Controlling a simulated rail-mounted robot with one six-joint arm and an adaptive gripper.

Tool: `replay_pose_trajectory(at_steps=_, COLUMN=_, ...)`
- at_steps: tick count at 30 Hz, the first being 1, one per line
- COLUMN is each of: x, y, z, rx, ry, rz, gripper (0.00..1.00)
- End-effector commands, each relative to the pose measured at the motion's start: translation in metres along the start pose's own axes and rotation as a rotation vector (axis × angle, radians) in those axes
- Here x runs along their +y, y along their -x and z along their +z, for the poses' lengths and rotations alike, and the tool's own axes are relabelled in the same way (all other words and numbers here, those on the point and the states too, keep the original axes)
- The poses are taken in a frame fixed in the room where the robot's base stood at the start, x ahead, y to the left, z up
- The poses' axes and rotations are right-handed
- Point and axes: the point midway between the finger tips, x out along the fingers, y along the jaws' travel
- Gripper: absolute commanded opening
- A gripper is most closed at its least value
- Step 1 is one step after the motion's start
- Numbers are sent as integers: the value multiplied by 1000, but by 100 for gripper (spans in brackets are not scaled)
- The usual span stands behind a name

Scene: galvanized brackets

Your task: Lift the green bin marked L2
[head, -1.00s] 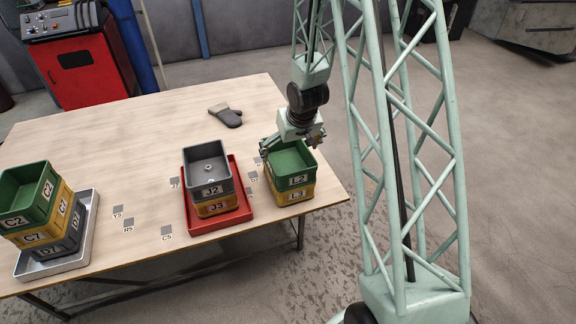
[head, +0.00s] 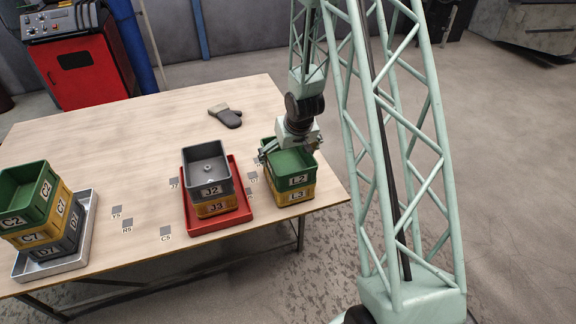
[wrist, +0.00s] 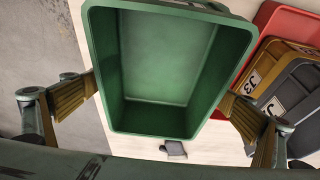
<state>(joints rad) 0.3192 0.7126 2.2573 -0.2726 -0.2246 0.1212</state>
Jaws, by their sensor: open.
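The green bin marked L2 (head: 292,170) sits on top of a yellow bin marked L3 (head: 294,193) at the table's right end. In the wrist view the green bin (wrist: 165,70) is empty inside and fills the middle. My gripper (head: 289,151) is at the far side of the green bin. In the wrist view my gripper (wrist: 160,100) is open, with a ribbed yellow finger on either side of the bin. The left finger looks close to the wall; I cannot tell if either finger touches.
A grey bin J2 (head: 207,170) on a yellow bin J3 (head: 217,207) stands in a red tray (head: 240,213) just left. Bins C2, C7 and D7 are stacked on a silver tray (head: 85,250) at far left. A glove (head: 226,116) lies behind.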

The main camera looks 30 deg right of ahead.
Motion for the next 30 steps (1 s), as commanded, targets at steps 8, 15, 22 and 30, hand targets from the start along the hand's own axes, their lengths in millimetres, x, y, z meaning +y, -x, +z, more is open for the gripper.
replay_pose_trajectory(at_steps=8, x=0, y=0, z=0, rx=0, ry=0, rz=0, gripper=85)
replay_pose_trajectory(at_steps=15, x=0, y=0, z=0, rx=0, ry=0, rz=0, gripper=77)
replay_pose_trajectory(at_steps=22, x=0, y=3, z=-2, rx=1, ry=0, rz=0, gripper=77)
replay_pose_trajectory(at_steps=30, x=0, y=17, z=-8, rx=1, ry=0, rz=0, gripper=77)
